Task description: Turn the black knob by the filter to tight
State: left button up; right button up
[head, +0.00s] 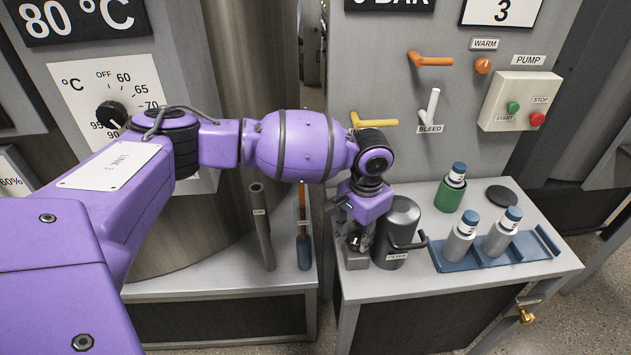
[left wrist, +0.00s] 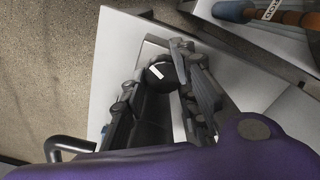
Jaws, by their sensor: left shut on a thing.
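The black knob (left wrist: 163,77) shows in the left wrist view with a white mark on its face. It sits at a grey block, which also shows in the head view (head: 355,259) beside the filter. My left gripper (head: 360,240) points down at the block, and in the left wrist view its two fingers (left wrist: 165,66) lie on either side of the knob, shut on it. In the head view the knob is hidden by the gripper. The filter (head: 402,218) is a dark grey upright cylinder with a side handle, just right of the gripper. My right gripper is not in view.
A blue tray (head: 545,242) with two bottles stands right of the filter. A yellow lever (head: 376,122) is beside my wrist. Upright tools (head: 262,225) stand left of the bench.

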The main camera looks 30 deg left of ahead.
pick_arm(q)
jog(key=shift+s+d+r+m+p, duration=0.15)
jog(key=shift+d+r+m+p, duration=0.15)
jog(key=shift+m+p, duration=0.35)
jog(key=m, duration=0.2)
jog(key=shift+f+m+p, duration=0.15)
jog(key=shift+m+p, duration=0.2)
jog(key=shift+p, duration=0.05)
jog(key=shift+s+m, duration=0.1)
jog(key=shift+m, duration=0.6)
jog(key=shift+f+m+p, duration=0.15)
jog(key=shift+m+p, duration=0.2)
jog(key=shift+m, duration=0.25)
jog(key=shift+a+m, duration=0.1)
jog(key=shift+m, duration=0.2)
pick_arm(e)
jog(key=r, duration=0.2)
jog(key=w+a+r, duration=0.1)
pick_arm(q)
jog(key=shift+s+f, duration=0.1)
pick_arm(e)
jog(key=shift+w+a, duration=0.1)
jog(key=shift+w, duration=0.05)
